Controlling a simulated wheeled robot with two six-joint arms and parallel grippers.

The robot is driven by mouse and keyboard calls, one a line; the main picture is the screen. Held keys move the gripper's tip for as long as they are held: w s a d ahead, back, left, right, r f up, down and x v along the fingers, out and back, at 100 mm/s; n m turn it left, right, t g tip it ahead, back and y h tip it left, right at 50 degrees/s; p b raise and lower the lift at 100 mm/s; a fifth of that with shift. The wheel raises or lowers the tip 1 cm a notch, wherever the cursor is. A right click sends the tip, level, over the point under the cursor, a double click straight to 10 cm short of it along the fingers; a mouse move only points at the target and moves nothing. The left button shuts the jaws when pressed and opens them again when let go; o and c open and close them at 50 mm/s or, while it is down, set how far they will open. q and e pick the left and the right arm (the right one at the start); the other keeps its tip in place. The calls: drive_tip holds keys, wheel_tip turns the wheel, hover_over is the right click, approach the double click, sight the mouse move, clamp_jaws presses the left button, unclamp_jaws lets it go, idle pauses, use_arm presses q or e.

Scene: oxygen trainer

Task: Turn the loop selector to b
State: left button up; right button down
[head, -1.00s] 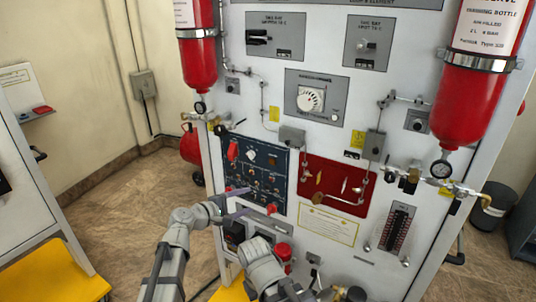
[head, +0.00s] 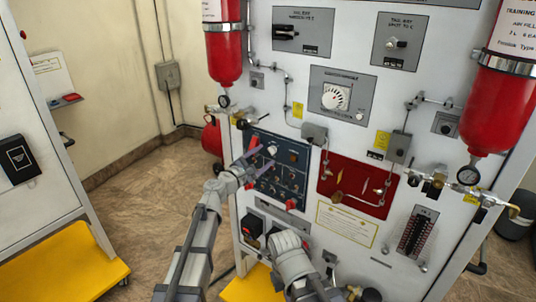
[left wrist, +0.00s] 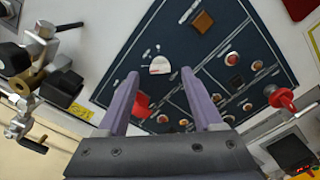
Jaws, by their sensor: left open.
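The dark blue panel (head: 268,187) carries a white knob (head: 272,150) near its top, with small switches below. I cannot read the labels, so I cannot tell for sure which control is the loop selector. My left gripper (head: 263,157) is open and empty, its purple fingers pointing at the panel's upper left. In the left wrist view, the white knob (left wrist: 160,65) lies ahead, between the open fingertips (left wrist: 160,73). A red switch piece (left wrist: 140,105) shows between the fingers, close to the left one. My right gripper does not show; only part of its arm is seen.
A red panel (head: 375,207) with pipework is to the right. A white dial (head: 335,97) sits above. Valve fittings (left wrist: 40,70) stick out beside the blue panel. A red knob (left wrist: 282,97) projects at the right in the wrist view. Red cylinders (head: 224,55) hang on the board.

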sight(270, 151)
use_arm(q)
drive_tip(key=x, duration=0.3)
drive_tip(key=shift+w, duration=0.1)
drive_tip(key=shift+c, duration=0.2)
clamp_jaws()
idle(0.3)
